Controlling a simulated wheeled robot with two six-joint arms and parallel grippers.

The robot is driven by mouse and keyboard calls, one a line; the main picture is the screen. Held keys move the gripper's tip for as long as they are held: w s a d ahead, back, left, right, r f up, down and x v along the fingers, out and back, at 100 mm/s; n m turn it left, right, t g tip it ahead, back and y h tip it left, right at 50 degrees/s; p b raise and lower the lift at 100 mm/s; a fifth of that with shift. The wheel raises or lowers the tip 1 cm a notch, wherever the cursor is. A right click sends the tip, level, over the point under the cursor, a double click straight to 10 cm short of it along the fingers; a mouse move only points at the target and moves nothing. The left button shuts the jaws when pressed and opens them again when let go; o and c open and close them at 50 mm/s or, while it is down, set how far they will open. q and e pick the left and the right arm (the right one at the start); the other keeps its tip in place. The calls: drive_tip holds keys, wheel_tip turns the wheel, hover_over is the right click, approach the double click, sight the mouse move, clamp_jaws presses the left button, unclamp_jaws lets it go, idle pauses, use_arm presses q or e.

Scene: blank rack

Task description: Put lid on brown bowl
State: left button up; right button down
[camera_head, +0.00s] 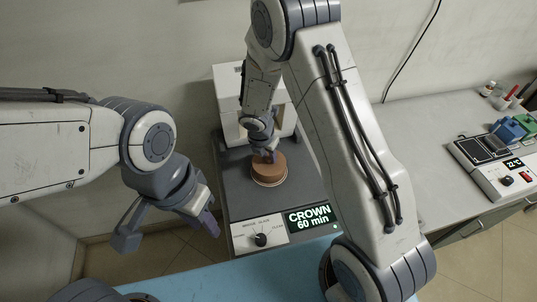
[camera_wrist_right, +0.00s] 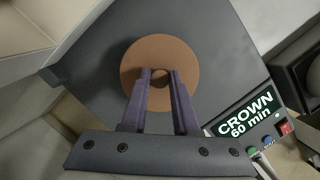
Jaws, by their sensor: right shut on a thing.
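A round brown lid (camera_wrist_right: 160,52) with a small knob fills the middle of the right wrist view. My right gripper (camera_wrist_right: 160,76) is shut on the knob. In the head view, my right gripper (camera_head: 268,156) is at the top of the brown bowl (camera_head: 268,174), which has a pale ring at its base. The lid hides the bowl in the wrist view, and I cannot tell whether the lid rests fully on the rim. My left gripper (camera_head: 168,230) is open and empty, in front and to the left.
The bowl stands on a dark grey machine top with a "CROWN 60 min" display (camera_head: 311,218) and a knob panel (camera_head: 260,234) in front. A white box (camera_head: 228,90) stands behind. A grey bench (camera_head: 425,125) at right holds a scale-like device (camera_head: 500,172) and small items.

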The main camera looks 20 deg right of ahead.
drive_tip(key=shift+c, duration=0.6)
unclamp_jaws()
drive_tip(key=shift+r, duration=0.1)
wheel_tip(320, 180, up, 7)
drive_tip(key=p, duration=0.7)
idle(0.5)
